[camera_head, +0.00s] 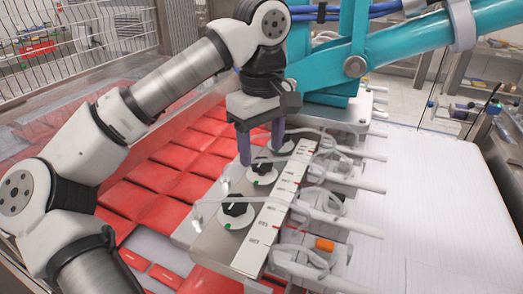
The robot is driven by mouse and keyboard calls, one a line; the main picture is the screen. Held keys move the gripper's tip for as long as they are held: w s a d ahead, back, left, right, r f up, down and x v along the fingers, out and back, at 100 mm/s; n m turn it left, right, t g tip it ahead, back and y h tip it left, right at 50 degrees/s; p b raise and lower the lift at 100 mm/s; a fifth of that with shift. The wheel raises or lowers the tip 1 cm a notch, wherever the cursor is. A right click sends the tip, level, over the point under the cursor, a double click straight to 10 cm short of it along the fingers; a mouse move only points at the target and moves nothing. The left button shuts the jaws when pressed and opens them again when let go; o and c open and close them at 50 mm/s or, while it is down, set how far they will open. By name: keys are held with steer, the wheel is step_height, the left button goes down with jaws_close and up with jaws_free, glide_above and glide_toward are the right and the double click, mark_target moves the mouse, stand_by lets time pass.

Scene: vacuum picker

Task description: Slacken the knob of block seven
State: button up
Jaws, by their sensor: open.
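My gripper (261,156) is open, its two dark purple fingers pointing down over the metal block row (215,244). A black knob on a white dial (262,169) shows just below and between the fingertips. I cannot tell whether the fingers touch it. A nearer black knob (237,209) sits on a white dial with a green mark, clear of the gripper. A farther dial (287,147) is partly hidden behind the right finger. The white label strip (272,213) beside the knobs has red marks, but its numbers are too small to read, so I cannot tell which block is seven.
Clear hoses and white tubes (335,222) run along the row's right side, with an orange part (325,245) near the front. A teal machine arm (430,35) stands close behind my gripper. Red packs (160,175) lie left; a white ribbed surface (440,185) lies right.

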steer(key=shift+f, duration=1.15)
steer(key=c, duration=1)
